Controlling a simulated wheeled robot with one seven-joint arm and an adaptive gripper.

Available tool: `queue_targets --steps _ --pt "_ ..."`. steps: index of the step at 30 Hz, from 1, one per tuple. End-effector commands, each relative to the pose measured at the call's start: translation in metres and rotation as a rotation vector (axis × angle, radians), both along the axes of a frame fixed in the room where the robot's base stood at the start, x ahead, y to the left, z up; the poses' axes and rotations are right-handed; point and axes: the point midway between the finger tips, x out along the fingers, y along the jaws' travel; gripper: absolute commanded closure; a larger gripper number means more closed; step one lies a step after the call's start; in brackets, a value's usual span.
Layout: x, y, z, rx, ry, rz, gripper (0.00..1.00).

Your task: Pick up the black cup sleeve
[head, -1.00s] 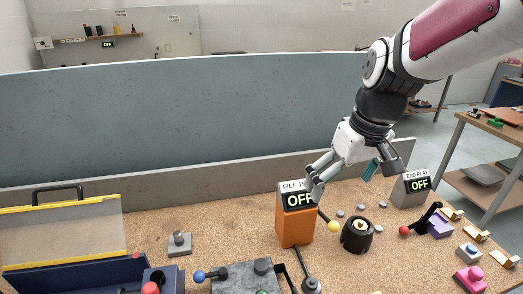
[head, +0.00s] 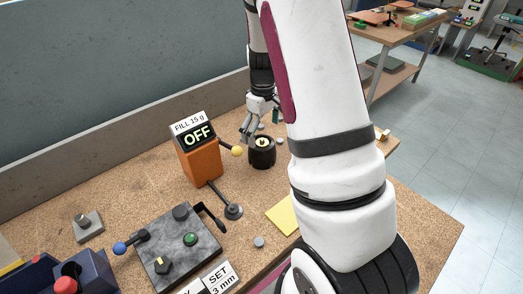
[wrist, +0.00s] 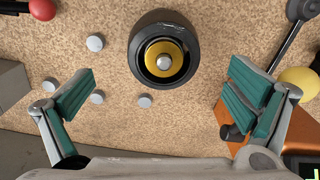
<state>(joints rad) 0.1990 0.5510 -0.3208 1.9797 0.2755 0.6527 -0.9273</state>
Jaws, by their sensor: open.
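The black cup sleeve (head: 262,155) stands on the cork-coloured bench to the right of the orange box in the head view. It is a thick black ring around a yellow piece with a silver knob, and it also shows at the top centre of the wrist view (wrist: 140,62). My gripper (head: 260,127) is open and empty, just behind and above the sleeve in the head view. In the wrist view my gripper's teal finger pads (wrist: 162,100) are spread wide, one on each side and below the sleeve. They do not touch it.
The orange box (head: 200,163) with an OFF display and a lever with a yellow ball (head: 237,151) stand close to the sleeve. Several small grey discs (wrist: 95,43) lie around it. A red ball (wrist: 42,9) is at the wrist view's top left. A yellow sheet (head: 284,215) lies nearer.

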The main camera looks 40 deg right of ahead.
Motion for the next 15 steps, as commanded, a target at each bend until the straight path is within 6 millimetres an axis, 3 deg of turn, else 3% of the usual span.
queue_targets --steps 4,15 --pt "-0.001 0.0 -0.025 0.001 0.003 -0.001 0.02" --pt "-0.004 0.002 -0.057 0.001 0.004 -0.002 0.02"
